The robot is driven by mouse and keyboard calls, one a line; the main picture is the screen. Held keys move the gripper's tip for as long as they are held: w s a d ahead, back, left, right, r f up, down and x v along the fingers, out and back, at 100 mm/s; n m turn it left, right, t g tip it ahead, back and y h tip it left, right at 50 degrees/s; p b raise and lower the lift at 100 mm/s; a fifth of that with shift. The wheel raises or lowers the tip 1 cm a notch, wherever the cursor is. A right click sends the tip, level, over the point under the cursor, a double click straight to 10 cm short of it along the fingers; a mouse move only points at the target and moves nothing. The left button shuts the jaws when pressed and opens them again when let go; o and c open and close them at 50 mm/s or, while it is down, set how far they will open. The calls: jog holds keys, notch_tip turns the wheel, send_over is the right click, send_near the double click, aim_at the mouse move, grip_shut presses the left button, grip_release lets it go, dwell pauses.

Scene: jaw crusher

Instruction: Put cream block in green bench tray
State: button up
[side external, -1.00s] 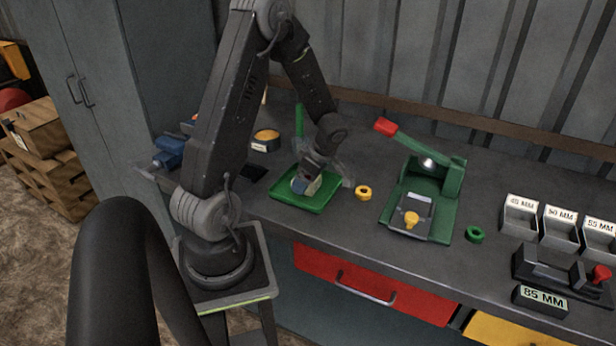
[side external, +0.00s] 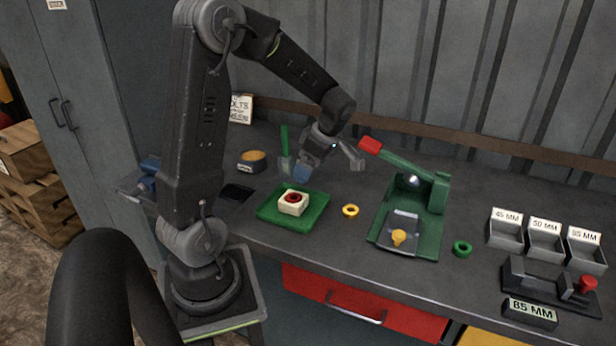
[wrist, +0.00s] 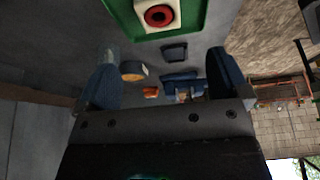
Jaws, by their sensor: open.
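The cream block (side external: 292,207), with a dark red round piece on its top, sits in the green bench tray (side external: 315,222). In the wrist view the cream block (wrist: 145,19) and the green tray (wrist: 193,28) show at the top edge. My gripper (side external: 298,170) is open and empty, above and behind the tray, apart from the block. Its blue fingertips are spread wide in the wrist view (wrist: 162,80).
A yellow ring (side external: 350,211) lies right of the tray. Beyond it stands the green crusher with a red-tipped lever (side external: 410,200). A green ring (side external: 462,249) and labelled grey bins (side external: 545,243) are further right. A round orange-topped container (side external: 252,161) stands behind the tray.

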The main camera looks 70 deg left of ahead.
jog(key=s+d+r+m+t+h, duration=0.1)
jog(key=s+d+r+m+t, duration=0.1)
jog(key=d+m, duration=0.6)
jog(key=s+d+r+m+t+h, duration=0.1)
jog(key=s+d+r+m+t, duration=0.2)
jog(key=d+r+m, duration=0.2)
jog(key=s+d+r+m+t+h, duration=0.1)
jog(key=s+d+r+m+t, duration=0.2)
jog(key=d+m, duration=0.8)
jog(key=shift+d+r+m+t, duration=0.25)
jog(key=shift+r+m, duration=0.25)
jog(key=shift+m, duration=0.8)
